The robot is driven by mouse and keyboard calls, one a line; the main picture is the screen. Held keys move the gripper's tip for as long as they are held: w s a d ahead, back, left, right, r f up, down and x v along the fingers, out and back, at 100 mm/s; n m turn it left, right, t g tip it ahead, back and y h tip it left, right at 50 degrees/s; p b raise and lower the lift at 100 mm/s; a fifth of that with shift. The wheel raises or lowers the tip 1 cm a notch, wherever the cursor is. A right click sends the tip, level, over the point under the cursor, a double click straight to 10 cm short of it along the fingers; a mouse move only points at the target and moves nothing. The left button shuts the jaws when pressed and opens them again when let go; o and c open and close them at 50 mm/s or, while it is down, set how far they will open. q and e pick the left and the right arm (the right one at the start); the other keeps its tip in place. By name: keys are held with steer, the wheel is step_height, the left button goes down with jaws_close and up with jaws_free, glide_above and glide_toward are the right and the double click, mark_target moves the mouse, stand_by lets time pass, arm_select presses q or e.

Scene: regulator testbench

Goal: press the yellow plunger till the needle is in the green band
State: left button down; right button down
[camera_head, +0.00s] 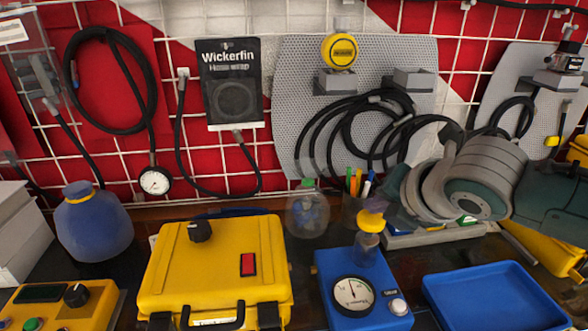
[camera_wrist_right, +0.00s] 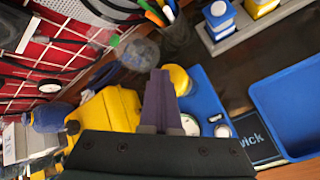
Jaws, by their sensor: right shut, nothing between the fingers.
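The yellow plunger (camera_head: 371,219) stands upright on a clear cylinder at the back of a blue regulator box (camera_head: 330,268). A round white gauge (camera_head: 353,296) on the box's front has a dark needle pointing roughly up; its green band is too small to make out. My right gripper (camera_head: 391,212) is shut and empty, close beside the plunger's right side; I cannot tell whether they touch. In the right wrist view the shut fingers (camera_wrist_right: 160,74) partly cover the box, next to the yellow plunger (camera_wrist_right: 180,79). My left gripper is not in view.
A yellow case (camera_head: 215,255) stands left of the regulator, and a blue tray (camera_head: 492,296) lies to its right. A pen cup (camera_head: 357,205) and a clear flask (camera_head: 307,212) stand behind. Hoses hang on the wall grid.

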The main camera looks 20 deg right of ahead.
mark_target(374, 221)
steer(key=shift+f+b, duration=0.35)
steer(key=shift+f, duration=0.3)
stand_by(0.4)
steer(key=shift+s+r, duration=0.1)
step_height(374, 221, up, 4)
steer(key=p, duration=0.4)
steer(key=shift+f, duration=0.25)
steer(key=shift+r+p, duration=0.15)
steer(key=shift+p, duration=0.15)
step_height(374, 221, up, 5)
steer(key=p, duration=0.5)
stand_by(0.6)
steer(key=shift+a, duration=0.1)
stand_by(0.3)
